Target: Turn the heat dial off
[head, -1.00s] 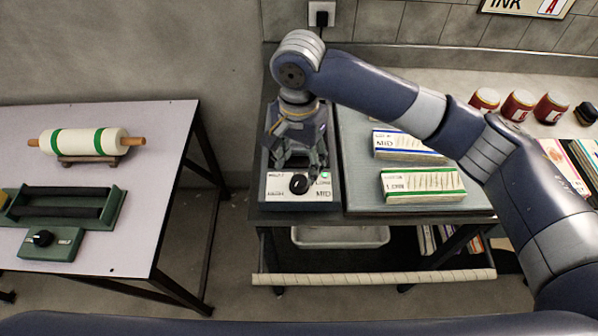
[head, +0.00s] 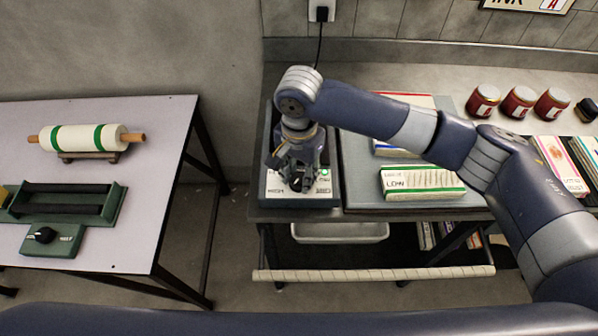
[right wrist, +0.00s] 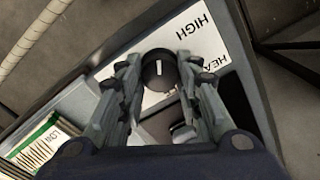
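The heat dial is a round black knob (right wrist: 159,72) with a white mark, on a white panel (right wrist: 205,40) lettered HIGH and, partly hidden, HEA. In the head view the panel (head: 272,188) sits at the front of a dark unit on the bench, and my gripper covers most of the knob. My right gripper (head: 298,182) points down over the panel. In the right wrist view its two fingers (right wrist: 158,62) are apart, one on each side of the knob, with gaps showing; I cannot tell whether they touch it. My left gripper is not in view.
Long labelled boxes (head: 422,182) lie on the bench right of the unit. Several red-brown jars (head: 518,103) stand farther back. A separate table (head: 130,215) at left holds a roller (head: 85,138) and a green device with its own black knob (head: 41,236). A rail (head: 375,274) runs along the bench front.

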